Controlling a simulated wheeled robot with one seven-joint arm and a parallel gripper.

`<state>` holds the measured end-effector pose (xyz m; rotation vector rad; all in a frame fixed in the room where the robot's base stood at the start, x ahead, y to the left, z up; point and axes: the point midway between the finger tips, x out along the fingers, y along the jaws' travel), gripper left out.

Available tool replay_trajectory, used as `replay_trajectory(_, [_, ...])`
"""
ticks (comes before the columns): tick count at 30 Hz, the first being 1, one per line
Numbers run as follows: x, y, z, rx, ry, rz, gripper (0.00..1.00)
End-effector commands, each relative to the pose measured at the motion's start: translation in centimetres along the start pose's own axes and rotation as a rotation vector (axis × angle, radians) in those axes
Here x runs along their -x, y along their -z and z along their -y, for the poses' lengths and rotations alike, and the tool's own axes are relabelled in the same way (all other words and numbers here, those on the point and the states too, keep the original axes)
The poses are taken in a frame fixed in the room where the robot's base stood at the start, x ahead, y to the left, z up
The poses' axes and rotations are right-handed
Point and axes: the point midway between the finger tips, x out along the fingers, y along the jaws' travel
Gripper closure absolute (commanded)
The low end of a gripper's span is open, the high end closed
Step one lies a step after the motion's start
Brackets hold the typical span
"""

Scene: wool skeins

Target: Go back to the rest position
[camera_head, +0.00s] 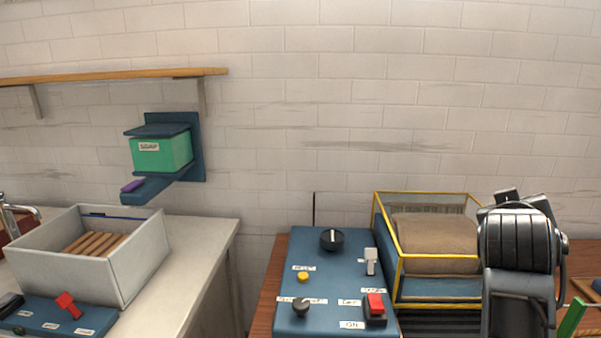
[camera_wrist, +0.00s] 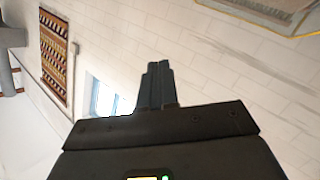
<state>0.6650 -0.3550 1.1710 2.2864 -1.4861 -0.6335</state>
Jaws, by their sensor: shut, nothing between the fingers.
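My gripper (camera_wrist: 158,68) shows in the wrist view with its dark fingers together and nothing between them. It points toward a pale brick wall and is apart from everything in that view. In the head view my black and grey arm stands at the right, in front of the wall and beside a yellow-framed case (camera_head: 399,265). The gripper's fingers cannot be made out in the head view.
A blue control panel (camera_head: 325,252) with knobs and switches lies on a wooden table left of my arm. A white box (camera_head: 140,262) stands on the left counter. A green container (camera_head: 163,154) sits in a wall holder. A patterned hanging (camera_wrist: 55,60) is on the wall.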

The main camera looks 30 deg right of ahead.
Motion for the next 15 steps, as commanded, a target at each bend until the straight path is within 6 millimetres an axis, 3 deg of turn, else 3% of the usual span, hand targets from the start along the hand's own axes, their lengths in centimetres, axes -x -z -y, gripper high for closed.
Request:
replay_trajectory(8, [3.1,0.1,3.6,0.188,0.133,-0.329,1.0])
replay_trajectory(15, [8.1,-4.1,7.8,0.283,0.355,-0.508,1.0])
